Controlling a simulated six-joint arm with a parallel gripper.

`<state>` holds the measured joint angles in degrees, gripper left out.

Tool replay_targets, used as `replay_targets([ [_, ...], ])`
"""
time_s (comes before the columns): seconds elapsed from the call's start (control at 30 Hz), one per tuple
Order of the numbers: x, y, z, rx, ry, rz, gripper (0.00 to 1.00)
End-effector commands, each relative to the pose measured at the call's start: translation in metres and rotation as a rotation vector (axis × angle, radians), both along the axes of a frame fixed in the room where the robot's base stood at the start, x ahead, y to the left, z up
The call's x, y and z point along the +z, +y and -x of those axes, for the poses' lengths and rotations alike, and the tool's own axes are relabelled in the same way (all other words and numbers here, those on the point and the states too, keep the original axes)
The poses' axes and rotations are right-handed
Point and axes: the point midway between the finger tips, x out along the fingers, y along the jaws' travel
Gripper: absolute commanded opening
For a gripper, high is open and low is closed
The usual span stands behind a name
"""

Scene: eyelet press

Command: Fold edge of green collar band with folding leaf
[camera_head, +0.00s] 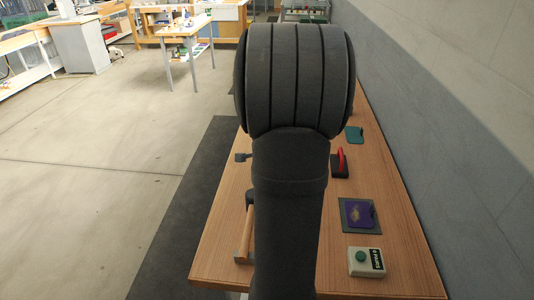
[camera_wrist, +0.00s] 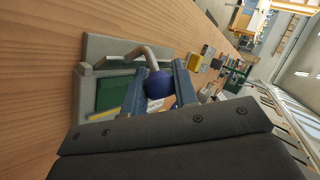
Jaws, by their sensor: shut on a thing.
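In the wrist view my gripper (camera_wrist: 158,78) has its two blue-grey fingers closed on either side of a dark blue ball knob (camera_wrist: 159,84). The knob sits at the end of a bent grey lever (camera_wrist: 143,51), which joins a grey-green folding fixture (camera_wrist: 100,46), likely the folding leaf. A dark green piece, likely the collar band (camera_wrist: 110,93), lies flat in the fixture. In the head view my arm hides the gripper, the knob and the band.
A wall (camera_head: 440,120) runs along the right.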

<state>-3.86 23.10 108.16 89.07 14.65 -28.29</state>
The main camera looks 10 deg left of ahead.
Motion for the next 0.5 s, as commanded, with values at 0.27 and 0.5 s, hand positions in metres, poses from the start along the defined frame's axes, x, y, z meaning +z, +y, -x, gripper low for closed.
replay_targets([
  [0.27,0.0000,0.0065,-0.0007,0.003,-0.003,0.066,0.00],
  [0.5,-0.0005,0.0078,-0.0006,0.002,-0.002,0.083,0.00],
])
